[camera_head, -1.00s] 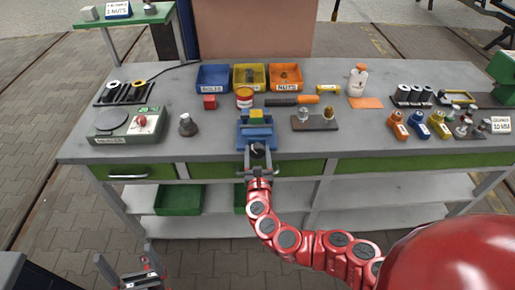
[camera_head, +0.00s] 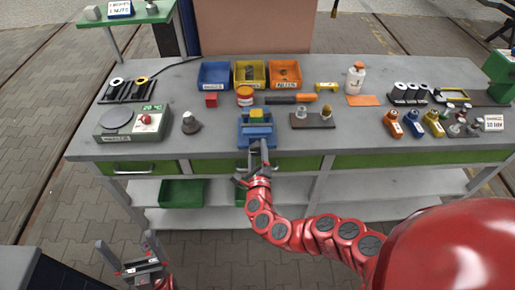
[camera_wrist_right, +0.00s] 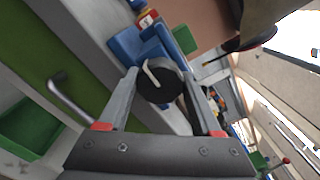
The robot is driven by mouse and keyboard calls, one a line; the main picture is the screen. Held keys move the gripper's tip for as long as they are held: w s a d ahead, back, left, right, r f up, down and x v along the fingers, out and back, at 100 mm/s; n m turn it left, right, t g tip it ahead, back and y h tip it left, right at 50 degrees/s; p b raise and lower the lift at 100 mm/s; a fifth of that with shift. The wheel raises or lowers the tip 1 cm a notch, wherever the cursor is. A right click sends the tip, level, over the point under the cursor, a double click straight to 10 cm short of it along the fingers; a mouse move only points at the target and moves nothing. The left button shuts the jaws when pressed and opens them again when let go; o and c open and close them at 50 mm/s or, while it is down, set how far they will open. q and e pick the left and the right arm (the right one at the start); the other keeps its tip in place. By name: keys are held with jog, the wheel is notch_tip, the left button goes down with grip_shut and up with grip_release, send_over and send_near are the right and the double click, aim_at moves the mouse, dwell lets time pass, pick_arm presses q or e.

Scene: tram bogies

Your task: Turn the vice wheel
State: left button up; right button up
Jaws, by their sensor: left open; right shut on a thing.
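The vice body also shows in the right wrist view (camera_wrist_right: 140,45). My left gripper (camera_head: 137,258) is open and empty, low at the bottom left, apart from the bench.
Blue, yellow and orange bins (camera_head: 249,73) stand behind the vice. Drawer handles (camera_head: 132,168) line the bench front.

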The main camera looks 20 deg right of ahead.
jog(key=n+p, duration=0.1)
jog(key=n, duration=0.4)
jog(key=shift+n, duration=0.3)
jog(key=n+p, duration=0.1)
jog(key=n, duration=0.3)
jog(key=n+p, duration=0.1)
jog(key=n, duration=0.4)
jog(key=n+p, duration=0.1)
jog(key=n, duration=0.1)
jog(key=shift+a+f, duration=0.1)
jog(key=shift+a, duration=0.15)
jog(key=shift+f+n, duration=0.1)
jog(key=shift+n, duration=1)
jog(key=shift+d+n, duration=0.2)
jog(key=shift+n, duration=0.7)
jog(key=o, duration=1.4)
